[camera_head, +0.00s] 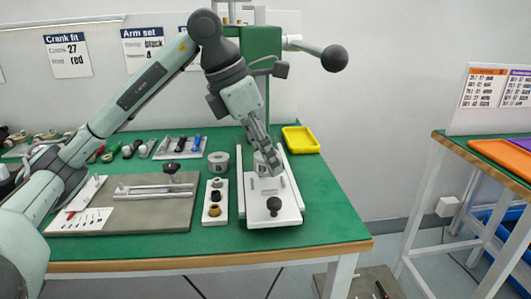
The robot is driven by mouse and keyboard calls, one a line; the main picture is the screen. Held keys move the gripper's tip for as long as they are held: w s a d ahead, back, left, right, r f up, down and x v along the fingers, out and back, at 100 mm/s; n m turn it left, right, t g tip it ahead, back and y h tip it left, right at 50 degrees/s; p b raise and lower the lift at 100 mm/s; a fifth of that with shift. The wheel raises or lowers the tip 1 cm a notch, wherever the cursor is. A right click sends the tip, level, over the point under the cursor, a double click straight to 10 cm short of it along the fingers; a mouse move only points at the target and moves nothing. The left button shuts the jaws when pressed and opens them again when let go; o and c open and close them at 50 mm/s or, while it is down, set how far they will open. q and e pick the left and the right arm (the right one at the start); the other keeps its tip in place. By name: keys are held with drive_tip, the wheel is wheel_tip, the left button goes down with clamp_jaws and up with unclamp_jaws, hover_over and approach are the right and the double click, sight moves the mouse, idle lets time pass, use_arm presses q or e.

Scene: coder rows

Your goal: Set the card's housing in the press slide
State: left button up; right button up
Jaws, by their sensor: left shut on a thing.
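My left gripper (267,157) reaches down over the press and is shut on a grey cylindrical housing (260,165), which the fingers partly cover. The housing is at the white press slide (258,212), over its rear part. I cannot tell whether it touches the slide or is seated in it. The slide has a black knob (273,205) at its front. A second grey housing (218,162) stands on the green table just left of the slide. My right gripper is out of view.
The press's green column (261,75) stands behind the slide, with a black-balled lever (334,58). A white strip with several bushings (215,215) lies left of the slide. A grey fixture plate (150,215) is further left. A yellow tray (300,139) sits at right.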

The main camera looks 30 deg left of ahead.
sight(265, 170)
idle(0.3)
use_arm(q)
drive_tip(key=shift+f+b, duration=0.8)
drive_tip(key=shift+f, duration=0.2)
drive_tip(key=shift+f, duration=0.15)
drive_tip(key=shift+f+b, duration=0.2)
drive_tip(key=shift+b, duration=0.1)
drive_tip(key=shift+s+f, duration=0.1)
drive_tip(key=shift+f, duration=0.25)
idle(0.5)
drive_tip(key=o, duration=1.3)
drive_tip(key=shift+f, duration=0.1)
